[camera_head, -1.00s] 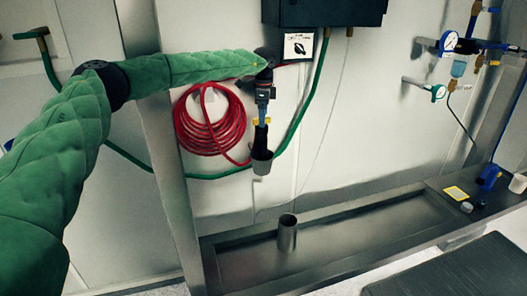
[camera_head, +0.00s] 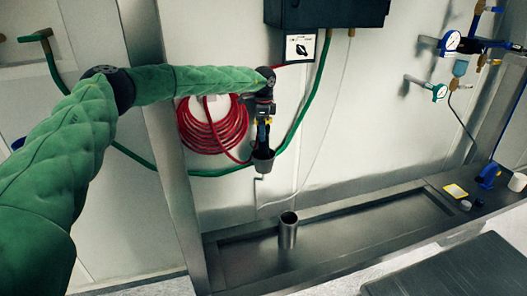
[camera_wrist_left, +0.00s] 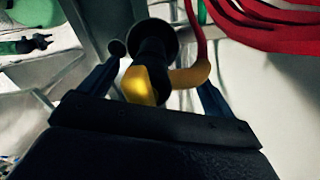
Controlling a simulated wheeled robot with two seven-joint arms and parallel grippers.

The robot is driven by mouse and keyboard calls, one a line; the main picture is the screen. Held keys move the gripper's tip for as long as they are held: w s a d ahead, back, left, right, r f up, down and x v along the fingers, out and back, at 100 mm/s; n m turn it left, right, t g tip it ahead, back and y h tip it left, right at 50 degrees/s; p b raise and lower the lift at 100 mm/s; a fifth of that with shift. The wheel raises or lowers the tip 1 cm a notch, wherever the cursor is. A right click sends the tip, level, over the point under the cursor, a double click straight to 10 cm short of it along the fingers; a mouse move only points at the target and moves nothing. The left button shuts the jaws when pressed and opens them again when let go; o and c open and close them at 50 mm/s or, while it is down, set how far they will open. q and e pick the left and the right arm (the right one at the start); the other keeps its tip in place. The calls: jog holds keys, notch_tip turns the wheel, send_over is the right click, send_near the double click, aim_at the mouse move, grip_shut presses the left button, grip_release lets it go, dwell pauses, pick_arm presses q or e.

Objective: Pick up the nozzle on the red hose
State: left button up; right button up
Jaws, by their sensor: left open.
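The red hose (camera_head: 212,124) hangs coiled on the wall in the head view and fills the top right of the left wrist view (camera_wrist_left: 265,28). The black nozzle with yellow parts (camera_wrist_left: 152,70) points away into a cup-like grey holder (camera_head: 263,161). In the head view the nozzle is mostly hidden by my left gripper (camera_head: 263,138). My left gripper is open, one dark finger on each side of the nozzle in the wrist view (camera_wrist_left: 156,85). I cannot tell whether a finger touches it. My right gripper is not in view.
A green hose (camera_head: 304,100) runs close by on the right and behind. A dark box (camera_head: 325,12) hangs above. A metal cup (camera_head: 288,232) stands on the steel tray (camera_head: 370,222) below. Gauges (camera_head: 452,41) and a blue item (camera_head: 489,174) are far right.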

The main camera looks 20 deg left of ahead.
pick_arm(q)
grip_shut()
dwell(0.4)
jog(key=shift+r, duration=0.1)
